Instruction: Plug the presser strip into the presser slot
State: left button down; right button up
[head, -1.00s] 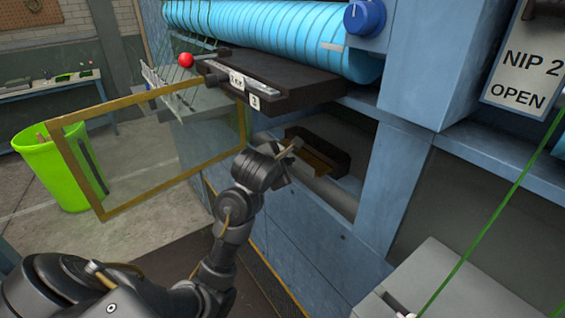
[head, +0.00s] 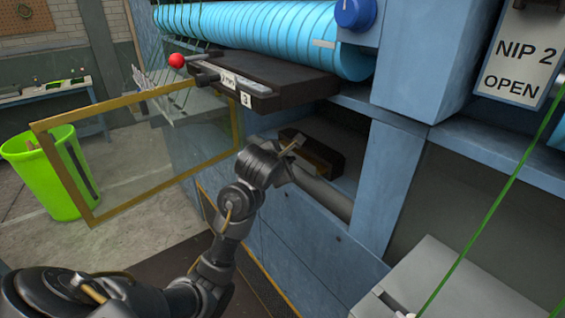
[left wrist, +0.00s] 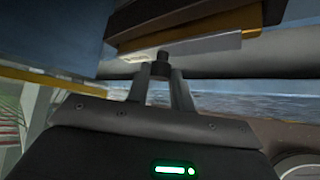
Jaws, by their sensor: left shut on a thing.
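My left gripper (head: 291,158) is at the end of the arm, in front of the opening in the blue machine. In the left wrist view its fingers (left wrist: 163,72) are shut on a small dark knob (left wrist: 162,56). The knob sits under a pale strip with brass and dark layers above it (left wrist: 200,46), which looks like the presser strip. In the head view a dark piece with a brown inner face (head: 322,150) shows in the opening behind the gripper; I cannot tell whether it is the strip or the slot. My right gripper is not in view.
A dark block labelled 3 (head: 290,78) juts out above the opening, beside a red ball handle (head: 177,61). A brass-framed clear panel (head: 140,155) stands open at left. A green bin (head: 42,180) is beyond it. A green cord (head: 500,210) crosses the right.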

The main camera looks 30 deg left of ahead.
pick_arm(q)
jog(key=shift+w+d+b, duration=0.2)
jog(key=shift+w+b, duration=0.15)
jog(key=shift+w, duration=0.15)
jog(key=shift+w+d+b, duration=0.2)
jog(key=shift+w+b, duration=0.1)
jog(key=shift+w, duration=0.2)
jog(key=c, duration=1.1)
grip_release()
jog(key=shift+c, duration=0.2)
jog(key=shift+s+d+r, duration=0.1)
jog(key=shift+s+r, duration=0.1)
jog(key=shift+s, duration=0.15)
jog(key=p+v, duration=0.1)
jog(key=v, duration=0.9)
